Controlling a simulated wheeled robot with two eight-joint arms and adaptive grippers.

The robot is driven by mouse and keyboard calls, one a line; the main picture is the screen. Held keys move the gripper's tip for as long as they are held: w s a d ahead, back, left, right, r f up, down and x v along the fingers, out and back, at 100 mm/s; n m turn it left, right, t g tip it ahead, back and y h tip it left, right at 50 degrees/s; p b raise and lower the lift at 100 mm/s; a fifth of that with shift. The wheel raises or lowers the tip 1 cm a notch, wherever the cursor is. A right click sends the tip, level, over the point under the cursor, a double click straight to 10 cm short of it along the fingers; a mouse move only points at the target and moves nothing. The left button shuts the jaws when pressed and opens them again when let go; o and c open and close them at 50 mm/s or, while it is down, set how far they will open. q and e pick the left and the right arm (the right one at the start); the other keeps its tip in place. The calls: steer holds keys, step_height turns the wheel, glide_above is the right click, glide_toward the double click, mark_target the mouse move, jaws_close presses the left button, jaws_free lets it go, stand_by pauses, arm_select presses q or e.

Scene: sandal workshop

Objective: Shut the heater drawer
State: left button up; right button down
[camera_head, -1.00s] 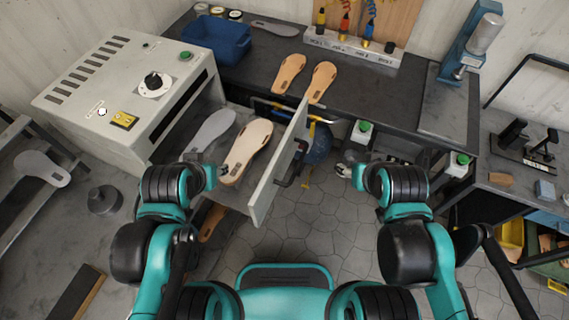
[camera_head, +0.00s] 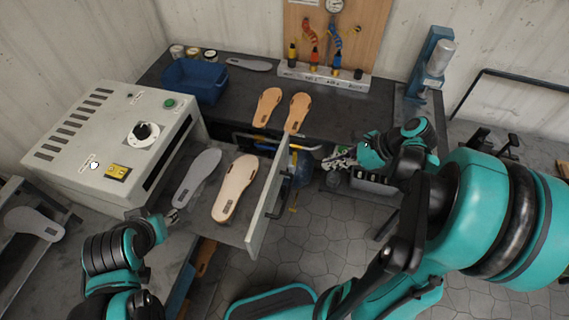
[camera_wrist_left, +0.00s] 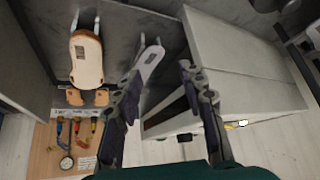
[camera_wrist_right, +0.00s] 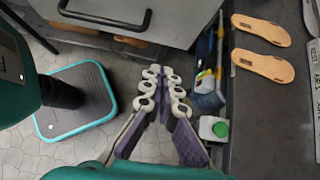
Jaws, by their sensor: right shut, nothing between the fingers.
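The heater (camera_head: 115,130) is a pale box with a dial, at the left of the head view. Its drawer is open, pulled out to the right, with its front panel (camera_head: 266,200) standing upright. A grey sole (camera_head: 197,178) and a tan sole (camera_head: 235,188) lie in it. My right gripper (camera_head: 338,160) is shut and empty, to the right of the panel and apart from it. In the right wrist view the drawer's dark handle (camera_wrist_right: 105,18) shows beyond the gripper (camera_wrist_right: 163,75). My left gripper (camera_head: 172,216) is near the drawer's near side; its fingers (camera_wrist_left: 165,62) are open and apart.
The dark bench (camera_head: 340,112) runs along the back with two tan soles (camera_head: 280,108), a blue bin (camera_head: 195,80) and a tool rack (camera_head: 322,78). Floor in front of the drawer panel is clear.

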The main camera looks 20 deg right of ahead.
arm_select(q)
step_height(320, 180, down, 4)
steer(key=b, duration=0.3)
steer(key=shift+r+b, duration=0.15)
steer(key=shift+b, duration=0.2)
arm_select(e)
steer(key=w+a+r+x, duration=0.1)
steer(key=r+x, duration=0.1)
steer(key=x, duration=1)
steer(key=shift+w+a+f, duration=0.25)
steer(key=shift+a, duration=0.35)
